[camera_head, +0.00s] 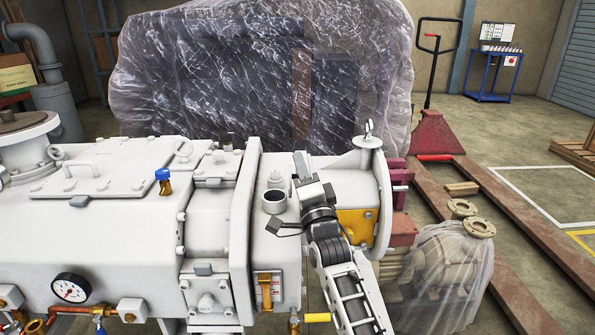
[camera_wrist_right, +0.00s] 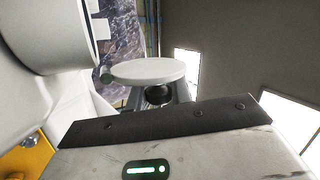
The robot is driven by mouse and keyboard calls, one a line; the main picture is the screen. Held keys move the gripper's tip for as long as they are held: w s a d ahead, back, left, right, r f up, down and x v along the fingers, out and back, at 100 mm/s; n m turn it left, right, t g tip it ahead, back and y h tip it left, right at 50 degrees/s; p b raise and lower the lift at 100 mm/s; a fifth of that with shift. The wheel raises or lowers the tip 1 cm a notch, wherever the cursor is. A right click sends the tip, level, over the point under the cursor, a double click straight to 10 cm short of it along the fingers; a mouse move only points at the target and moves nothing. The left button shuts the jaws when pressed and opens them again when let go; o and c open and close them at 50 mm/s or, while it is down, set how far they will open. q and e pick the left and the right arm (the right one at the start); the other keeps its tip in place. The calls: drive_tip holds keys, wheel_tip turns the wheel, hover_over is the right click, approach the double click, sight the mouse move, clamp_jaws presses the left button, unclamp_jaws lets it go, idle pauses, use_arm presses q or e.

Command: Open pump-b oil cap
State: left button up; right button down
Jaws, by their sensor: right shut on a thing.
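My right gripper (camera_head: 304,181) is just right of the neck, over the pump end. In the wrist view its jaws (camera_wrist_right: 158,98) are shut around a black knob under a white disc, the oil cap (camera_wrist_right: 148,71). The cap is apart from the neck's mouth and turned on edge; in the head view it looks a narrow edge-on strip (camera_head: 301,164). I cannot tell whether a hinge joins it. My left gripper is out of view.
A yellow plate (camera_head: 357,226) is on the pump side by my forearm. An eye-bolt flange (camera_head: 366,142) rises at right. A blue-topped valve (camera_head: 163,181) and a gauge (camera_head: 70,288) are left. A plastic-wrapped machine (camera_head: 240,70) stands behind. Floor at right holds a pallet jack (camera_head: 435,135).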

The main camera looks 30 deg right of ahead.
drive_tip(key=shift+d+f+m+h, duration=0.15)
drive_tip(key=shift+d+m+h, duration=0.05)
drive_tip(key=shift+m+h, duration=0.25)
drive_tip(key=c, duration=1.3)
unclamp_jaws()
drive_tip(key=shift+o, duration=0.2)
drive_tip(key=shift+y, duration=0.25)
